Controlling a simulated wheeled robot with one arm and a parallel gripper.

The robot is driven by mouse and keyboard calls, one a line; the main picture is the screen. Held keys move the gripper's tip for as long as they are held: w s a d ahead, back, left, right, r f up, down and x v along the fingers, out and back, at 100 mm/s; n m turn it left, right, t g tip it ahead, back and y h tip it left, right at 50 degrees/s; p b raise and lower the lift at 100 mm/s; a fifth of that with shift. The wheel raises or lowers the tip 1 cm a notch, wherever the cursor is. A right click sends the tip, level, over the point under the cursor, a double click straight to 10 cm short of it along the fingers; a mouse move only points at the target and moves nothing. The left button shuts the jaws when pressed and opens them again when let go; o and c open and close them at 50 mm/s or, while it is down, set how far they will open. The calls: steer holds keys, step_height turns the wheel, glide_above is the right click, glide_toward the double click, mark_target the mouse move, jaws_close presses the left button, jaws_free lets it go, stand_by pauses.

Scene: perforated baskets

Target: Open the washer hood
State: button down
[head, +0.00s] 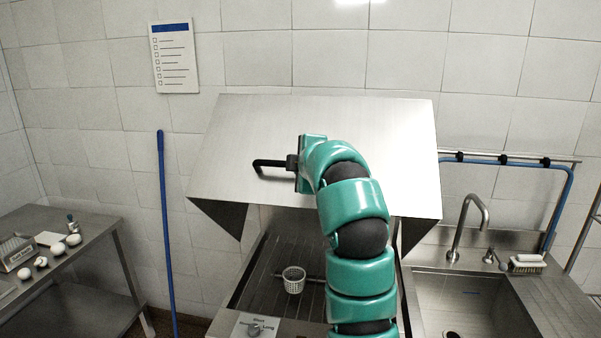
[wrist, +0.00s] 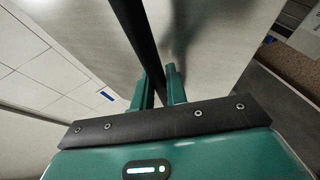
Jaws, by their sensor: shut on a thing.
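The washer hood (head: 250,125) is a large stainless steel cover, raised and tilted above the washer bed (head: 262,275), with an open gap below its front edge. A black bar handle (head: 268,163) runs across its front. My gripper (head: 292,163) is at the handle, its fingers around the bar. In the wrist view, my gripper's two green fingers (wrist: 160,90) are closed on the black handle (wrist: 140,40), with the hood's metal face (wrist: 205,35) close behind. The right part of the handle is hidden by my arm in the head view.
A sink (head: 470,295) with a tap (head: 468,220) is at the right. A steel table (head: 85,225) with eggs is at the left. A blue pole (head: 165,230) leans on the wall.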

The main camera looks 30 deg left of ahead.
steer(key=shift+r, duration=0.1)
stand_by(0.3)
steer(key=c, duration=1.4)
jaws_free()
steer(key=shift+w, duration=0.1)
steer(key=p+v, duration=1.1)
steer(key=v, duration=0.6)
steer(key=shift+d+r, duration=0.1)
